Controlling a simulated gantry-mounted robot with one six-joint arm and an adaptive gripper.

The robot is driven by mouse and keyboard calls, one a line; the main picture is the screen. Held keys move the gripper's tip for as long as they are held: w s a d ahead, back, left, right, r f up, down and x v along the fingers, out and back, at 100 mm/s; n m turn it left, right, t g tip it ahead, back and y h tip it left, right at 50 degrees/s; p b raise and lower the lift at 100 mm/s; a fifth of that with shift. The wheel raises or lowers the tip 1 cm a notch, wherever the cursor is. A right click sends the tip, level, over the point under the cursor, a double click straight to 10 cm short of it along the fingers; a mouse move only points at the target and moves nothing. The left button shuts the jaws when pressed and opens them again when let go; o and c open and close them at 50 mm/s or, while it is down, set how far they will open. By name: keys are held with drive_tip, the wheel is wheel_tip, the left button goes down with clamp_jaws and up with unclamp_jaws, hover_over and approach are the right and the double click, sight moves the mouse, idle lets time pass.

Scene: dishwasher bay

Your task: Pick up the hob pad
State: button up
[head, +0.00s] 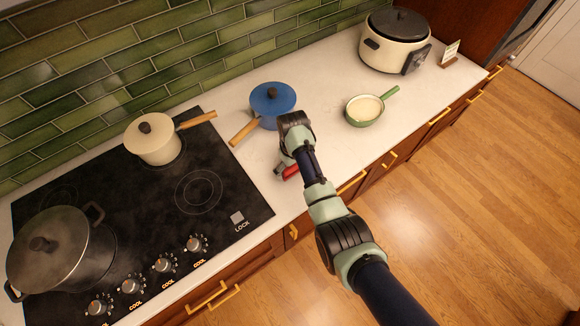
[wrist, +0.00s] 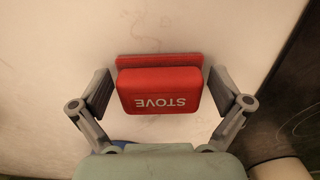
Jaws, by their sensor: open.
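The hob pad is a red block marked STOVE (wrist: 160,92), lying on the pale worktop in the wrist view. A red flange shows along its far edge. In the head view the pad (head: 290,172) is partly hidden by my wrist and gripper. My gripper (wrist: 159,88) is open, with one finger on each side of the pad. Gaps show between both fingers and the pad's sides. In the head view my gripper (head: 281,166) is over the worktop just right of the hob and mostly hidden.
The black hob (head: 150,215) is left, with a cream pot (head: 152,147) and a large grey pot (head: 60,250). A blue pan (head: 268,107) stands behind my arm. A green pan (head: 364,118) and cream cooker (head: 392,50) stand right. Worktop between them is clear.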

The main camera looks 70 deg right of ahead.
drive_tip(key=c, duration=1)
drive_tip(key=shift+r, duration=0.1)
wheel_tip(320, 180, up, 20)
drive_tip(key=p, duration=0.9)
